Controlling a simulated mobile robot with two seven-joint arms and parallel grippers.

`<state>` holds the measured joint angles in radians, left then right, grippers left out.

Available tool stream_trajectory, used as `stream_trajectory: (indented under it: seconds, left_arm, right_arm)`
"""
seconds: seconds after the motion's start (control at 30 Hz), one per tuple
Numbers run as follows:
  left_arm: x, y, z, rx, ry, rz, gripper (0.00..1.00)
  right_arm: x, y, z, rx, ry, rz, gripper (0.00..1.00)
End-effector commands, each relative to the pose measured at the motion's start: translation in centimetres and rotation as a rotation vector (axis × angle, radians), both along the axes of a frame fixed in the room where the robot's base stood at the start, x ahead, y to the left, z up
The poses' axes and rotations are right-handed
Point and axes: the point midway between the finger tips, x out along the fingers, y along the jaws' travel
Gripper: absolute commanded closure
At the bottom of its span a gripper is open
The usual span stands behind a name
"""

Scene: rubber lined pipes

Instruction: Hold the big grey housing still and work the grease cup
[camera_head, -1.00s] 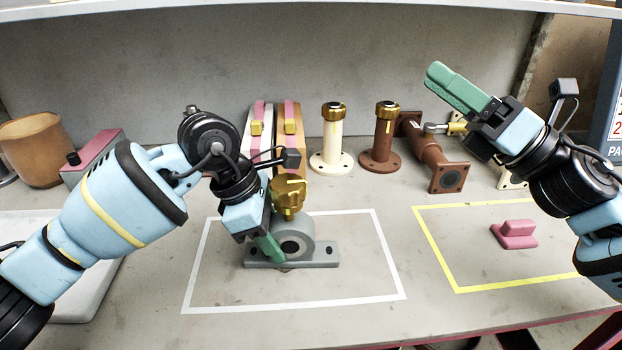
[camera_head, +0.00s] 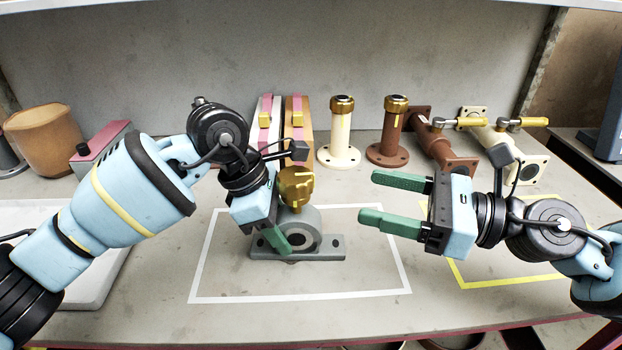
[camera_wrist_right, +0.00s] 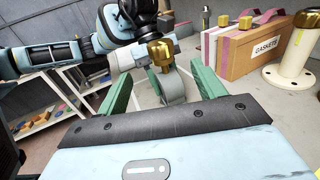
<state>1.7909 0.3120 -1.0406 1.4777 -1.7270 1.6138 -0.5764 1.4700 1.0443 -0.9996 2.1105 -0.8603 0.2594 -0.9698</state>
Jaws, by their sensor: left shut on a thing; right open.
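The big grey housing (camera_head: 322,229) stands upright on its flat grey base inside a white outlined rectangle. The brass grease cup (camera_head: 296,187) sits on top of it. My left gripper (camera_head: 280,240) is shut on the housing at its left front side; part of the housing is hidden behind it. My right gripper (camera_head: 382,200) is open and empty, to the right of the housing and apart from it, fingers pointing left. In the right wrist view the grease cup (camera_wrist_right: 161,54) and housing (camera_wrist_right: 176,88) show ahead, between the two green fingers in the picture.
Behind stand box files (camera_head: 303,140), a cream flanged pipe (camera_head: 341,130), a brown flanged pipe (camera_head: 393,135) and lying pipes with valves (camera_head: 500,135). A yellow outlined rectangle (camera_head: 500,285) lies partly under my right arm. A brown pot (camera_head: 48,140) stands at far left. The front table is clear.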

Motion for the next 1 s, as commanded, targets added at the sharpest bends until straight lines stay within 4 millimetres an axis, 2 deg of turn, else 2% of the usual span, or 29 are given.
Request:
stream_trajectory:
  seconds: [0.7, 1.0]
  left_arm:
    - [0.0, 0.0, 0.2, -0.003, -0.002, 0.000, 1.00]
    - [0.0, 0.0, 0.2, -0.003, -0.002, 0.000, 1.00]
  right_arm:
    - [3.6, 8.7, 0.1, 0.001, -0.003, 0.002, 0.31]
    - [4.2, 9.8, 0.1, 0.000, -0.001, 0.000, 0.31]
